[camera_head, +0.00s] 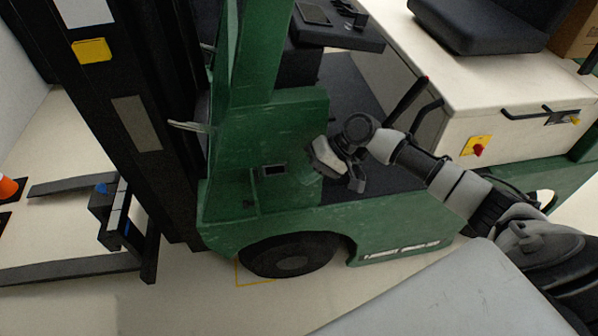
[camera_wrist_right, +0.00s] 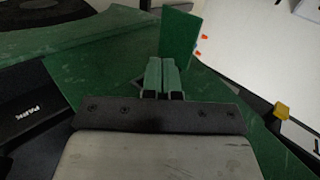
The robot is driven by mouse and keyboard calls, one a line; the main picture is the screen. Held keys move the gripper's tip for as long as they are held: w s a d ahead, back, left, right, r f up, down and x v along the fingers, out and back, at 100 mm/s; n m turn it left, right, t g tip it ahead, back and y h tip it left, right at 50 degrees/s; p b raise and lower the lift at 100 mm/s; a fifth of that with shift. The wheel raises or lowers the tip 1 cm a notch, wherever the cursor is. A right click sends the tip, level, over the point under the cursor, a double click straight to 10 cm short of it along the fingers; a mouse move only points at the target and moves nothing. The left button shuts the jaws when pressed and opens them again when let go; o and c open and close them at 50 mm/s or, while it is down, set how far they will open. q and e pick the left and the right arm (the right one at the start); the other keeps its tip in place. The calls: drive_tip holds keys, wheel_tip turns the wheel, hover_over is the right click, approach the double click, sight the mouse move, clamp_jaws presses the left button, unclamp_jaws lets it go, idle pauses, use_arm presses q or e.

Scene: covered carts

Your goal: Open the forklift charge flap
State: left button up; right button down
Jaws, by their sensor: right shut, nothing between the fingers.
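The green forklift (camera_head: 265,140) stands in the middle of the head view. My right gripper (camera_head: 314,174) is close to that panel, right of the recess. In the right wrist view its two fingers (camera_wrist_right: 162,77) are shut together with nothing between them. An upright green plate (camera_wrist_right: 178,40) shows just beyond the fingertips; I cannot tell whether it is the flap. My left gripper is not in view.
The dark mast (camera_head: 135,110) and forks (camera_head: 70,270) are at the left. A cream battery housing (camera_head: 470,90) with a red knob (camera_head: 478,149) is at the right, under a black seat (camera_head: 490,22). An orange cone (camera_head: 8,187) stands far left. Floor in front is clear.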

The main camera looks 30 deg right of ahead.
drive_tip(key=w+a+f+p, duration=0.2)
drive_tip(key=a+f, duration=0.3)
drive_tip(key=a, duration=0.4)
drive_tip(key=shift+a, duration=0.2)
